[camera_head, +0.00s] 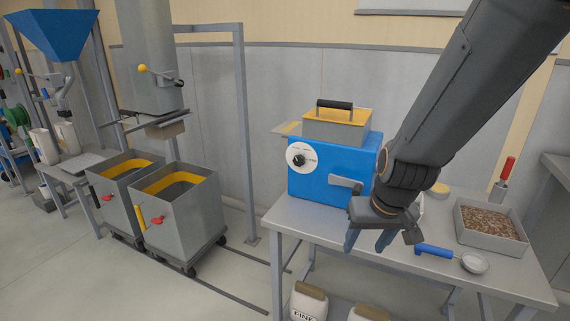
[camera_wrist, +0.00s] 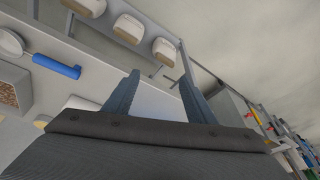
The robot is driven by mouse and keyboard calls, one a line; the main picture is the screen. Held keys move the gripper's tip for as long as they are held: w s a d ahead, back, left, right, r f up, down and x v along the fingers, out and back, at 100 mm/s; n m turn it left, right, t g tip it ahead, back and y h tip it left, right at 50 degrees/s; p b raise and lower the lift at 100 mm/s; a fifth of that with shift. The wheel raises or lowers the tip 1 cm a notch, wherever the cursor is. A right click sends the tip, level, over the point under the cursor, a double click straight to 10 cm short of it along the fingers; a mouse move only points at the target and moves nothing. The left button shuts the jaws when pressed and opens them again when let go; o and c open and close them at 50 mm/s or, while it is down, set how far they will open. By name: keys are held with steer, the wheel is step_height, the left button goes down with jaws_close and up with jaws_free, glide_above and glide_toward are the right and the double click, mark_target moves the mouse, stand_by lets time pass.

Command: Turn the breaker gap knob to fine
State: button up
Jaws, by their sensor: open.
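The breaker is a blue box (camera_head: 318,180) on the grey table, with a grey and yellow hopper (camera_head: 337,124) on top. Its black gap knob (camera_head: 299,159) sits on a round white dial (camera_head: 311,147) on the front; the dial's lettering is too small to read. A grey lever or plate (camera_head: 345,182) sticks out lower on the front. My gripper (camera_head: 368,243) hangs to the right of the knob and lower, over the table's front edge, pointing down. It is open and empty, apart from the knob. The wrist view shows its two blue fingers (camera_wrist: 158,95) spread; the knob is not visible there.
A tray of grain (camera_head: 488,242), a blue-handled scoop (camera_head: 434,250) and a red-handled tool (camera_head: 507,170) are on the table (camera_head: 310,224) at right. Sacks (camera_head: 309,303) stand below. Two grey bins (camera_head: 183,222) stand on the left, with clear floor before them.

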steer(key=w+a+r+n+t, duration=0.1)
steer(key=w+a+t, duration=0.3)
steer(key=w+a, duration=0.5)
steer(key=w+a+n+t, duration=0.1)
steer(key=w+a+t, duration=0.25)
steer(key=w, duration=0.95)
steer(key=t+h+p, duration=0.1)
steer(key=t+h, duration=0.5)
steer(key=h, duration=0.1)
glide_toward(298, 162)
steer(key=shift+n, duration=0.3)
steer(key=shift+p+x, duration=0.6)
steer(key=shift+x, duration=3.65)
steer(key=shift+r, duration=0.1)
steer(key=c, duration=1)
steer(key=shift+c, duration=0.2)
